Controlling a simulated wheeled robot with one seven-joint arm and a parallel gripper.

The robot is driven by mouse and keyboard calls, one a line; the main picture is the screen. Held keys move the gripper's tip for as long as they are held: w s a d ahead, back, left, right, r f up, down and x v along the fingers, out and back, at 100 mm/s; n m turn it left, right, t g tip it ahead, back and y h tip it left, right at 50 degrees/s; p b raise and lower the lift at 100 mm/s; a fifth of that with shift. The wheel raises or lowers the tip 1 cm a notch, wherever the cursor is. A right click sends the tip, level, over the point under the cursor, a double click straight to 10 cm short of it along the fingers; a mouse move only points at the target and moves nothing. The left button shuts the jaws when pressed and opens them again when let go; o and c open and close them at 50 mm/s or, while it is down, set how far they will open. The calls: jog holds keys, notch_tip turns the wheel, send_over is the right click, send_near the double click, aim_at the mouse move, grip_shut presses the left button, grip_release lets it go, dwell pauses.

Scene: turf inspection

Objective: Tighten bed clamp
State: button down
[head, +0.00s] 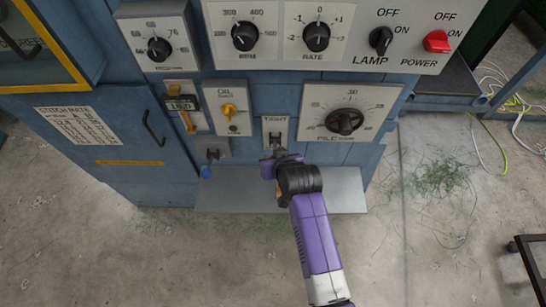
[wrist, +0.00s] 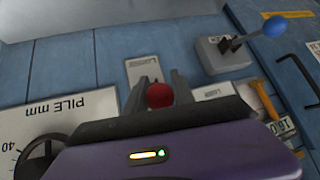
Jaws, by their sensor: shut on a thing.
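The bed clamp's plate (head: 275,127), a pale plate reading "TIGHT" at its top with a dark slot, is low on the blue cabinet front. My gripper (head: 270,165) is just below it, at the end of my purple arm, and hides the clamp handle in the head view. In the wrist view a red knob (wrist: 160,95) sits between the two dark fingers of my gripper (wrist: 160,88), which is shut on it. A pale label plate (wrist: 143,68) shows behind the fingers. The lever's shaft is mostly hidden, so I cannot tell its exact angle.
A lever with a blue knob (head: 206,171) is close on the left; it also shows in the wrist view (wrist: 275,26). The oil switch (head: 229,108) and pile dial (head: 345,121) flank the clamp. A grey ledge (head: 335,190) juts out below. Open floor lies in front.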

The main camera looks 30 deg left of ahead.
jog(key=c, duration=1.1)
grip_release()
jog(key=shift+a+r, duration=0.35)
jog(key=shift+r, duration=0.15)
jog(key=shift+o, duration=0.2)
jog(key=shift+d+f, duration=0.1)
jog(key=shift+f, duration=0.1)
jog(key=shift+d, duration=0.1)
jog(key=v, duration=0.7)
jog(key=shift+s+d+r, duration=0.15)
jog(key=shift+s+r, duration=0.05)
jog(key=shift+r, duration=0.05)
